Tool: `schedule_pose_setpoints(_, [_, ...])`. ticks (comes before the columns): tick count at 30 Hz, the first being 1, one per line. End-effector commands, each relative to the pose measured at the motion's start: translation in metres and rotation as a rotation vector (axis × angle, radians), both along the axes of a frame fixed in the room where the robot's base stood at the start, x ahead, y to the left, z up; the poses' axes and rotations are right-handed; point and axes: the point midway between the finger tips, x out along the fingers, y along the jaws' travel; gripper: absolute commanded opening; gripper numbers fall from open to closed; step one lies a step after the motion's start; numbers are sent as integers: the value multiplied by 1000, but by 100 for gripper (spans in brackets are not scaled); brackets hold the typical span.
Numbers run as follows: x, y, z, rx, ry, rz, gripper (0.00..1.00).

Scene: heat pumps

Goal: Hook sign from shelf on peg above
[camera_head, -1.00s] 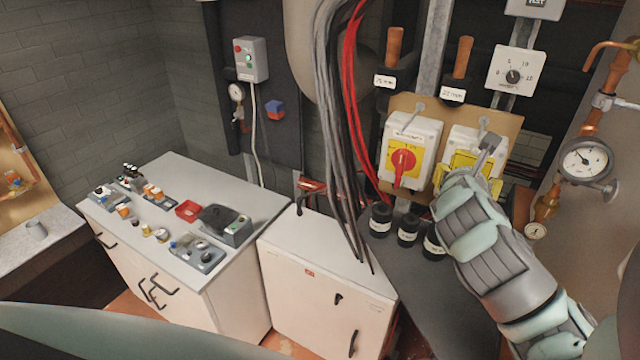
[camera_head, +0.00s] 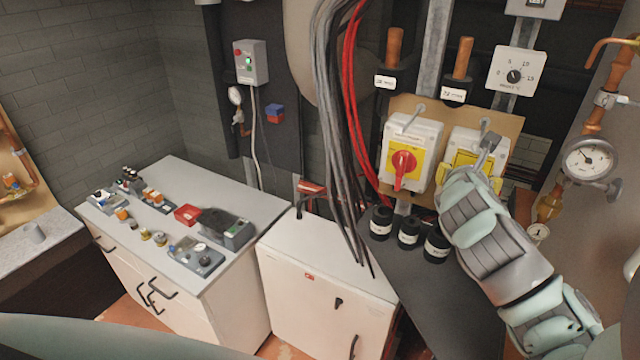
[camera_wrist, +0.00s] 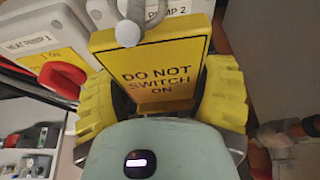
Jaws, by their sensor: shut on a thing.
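The yellow sign (camera_wrist: 155,72), reading "DO NOT SWITCH ON", is between the yellow fingers of my gripper (camera_wrist: 165,105) in the wrist view. My gripper is shut on it. A grey peg with a round end (camera_wrist: 128,33) overlaps the sign's top edge; I cannot tell whether the sign hangs on it. In the head view, my gripper (camera_head: 472,178) is in front of the right switch box, with part of the yellow sign (camera_head: 466,160) showing. The right peg (camera_head: 485,123) sticks out above that box. My gripper hides the box's lower part.
The left switch box (camera_head: 412,145) with a red handle is close beside my gripper, under another peg (camera_head: 419,108). Several black cylinders (camera_head: 408,232) stand below. A pressure gauge (camera_head: 588,160) and copper pipes are at right. Hanging cables (camera_head: 335,110) are at left.

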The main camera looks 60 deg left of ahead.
Motion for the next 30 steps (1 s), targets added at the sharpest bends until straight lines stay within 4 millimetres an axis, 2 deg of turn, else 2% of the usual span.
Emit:
schedule_pose_setpoints(10, [-1,1,0,0,0,2,37])
schedule_pose_setpoints(11, [-1,1,0,0,0,2,77])
schedule_pose_setpoints(18, [0,0,0,0,0,1,100])
schedule_pose_setpoints(26, [0,0,1,1,-1,1,100])
schedule_pose_setpoints(30, [0,1,14,7,-3,2,100])
